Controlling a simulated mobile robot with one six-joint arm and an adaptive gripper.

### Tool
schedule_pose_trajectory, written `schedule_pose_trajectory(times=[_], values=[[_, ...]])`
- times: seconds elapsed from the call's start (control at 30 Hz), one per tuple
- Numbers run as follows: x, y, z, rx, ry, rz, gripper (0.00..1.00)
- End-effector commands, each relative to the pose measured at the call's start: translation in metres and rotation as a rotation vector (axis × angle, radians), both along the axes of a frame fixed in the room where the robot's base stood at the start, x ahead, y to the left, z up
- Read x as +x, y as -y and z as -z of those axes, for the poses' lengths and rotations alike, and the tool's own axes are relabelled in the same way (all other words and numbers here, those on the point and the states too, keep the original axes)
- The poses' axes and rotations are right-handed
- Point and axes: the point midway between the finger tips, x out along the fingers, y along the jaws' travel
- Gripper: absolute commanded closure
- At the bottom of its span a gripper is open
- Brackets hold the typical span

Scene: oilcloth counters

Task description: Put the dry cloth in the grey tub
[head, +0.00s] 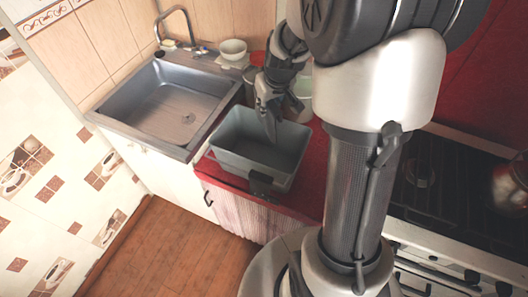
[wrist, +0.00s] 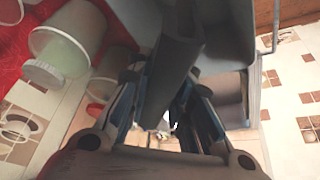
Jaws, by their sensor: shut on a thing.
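The grey tub (head: 227,161) stands on the red counter beside the sink; part of its wall shows in the wrist view (wrist: 228,58). My gripper (head: 268,104) is over the tub's back right part, pointing down. In the wrist view its fingers (wrist: 165,108) are closed on a dark grey strip of cloth (wrist: 182,58). The held cloth hangs down into the tub's opening in the head view (head: 270,127). Whether it touches the tub's floor I cannot tell.
A metal sink (head: 165,105) with a tap is left of the tub. A white bowl (head: 233,49) stands behind it. A pale container (head: 303,92) is close behind my gripper and shows in the wrist view (wrist: 70,35). A black stove (head: 440,180) is at the right.

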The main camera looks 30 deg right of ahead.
Motion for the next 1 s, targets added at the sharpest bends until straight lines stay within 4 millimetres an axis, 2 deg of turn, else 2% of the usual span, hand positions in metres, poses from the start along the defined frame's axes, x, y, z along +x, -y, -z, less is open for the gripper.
schedule_pose_trajectory(times=[0.03,0.33,0.7,0.73,1.0], values=[[0.000,0.000,0.009,0.000,-0.001,0.000,1.00],[0.000,0.000,0.044,0.000,-0.001,0.000,1.00],[0.000,0.000,0.048,0.000,0.000,0.000,1.00],[0.000,0.000,0.048,0.000,0.000,0.000,0.78],[0.000,0.000,0.048,0.000,0.000,0.000,0.60]])
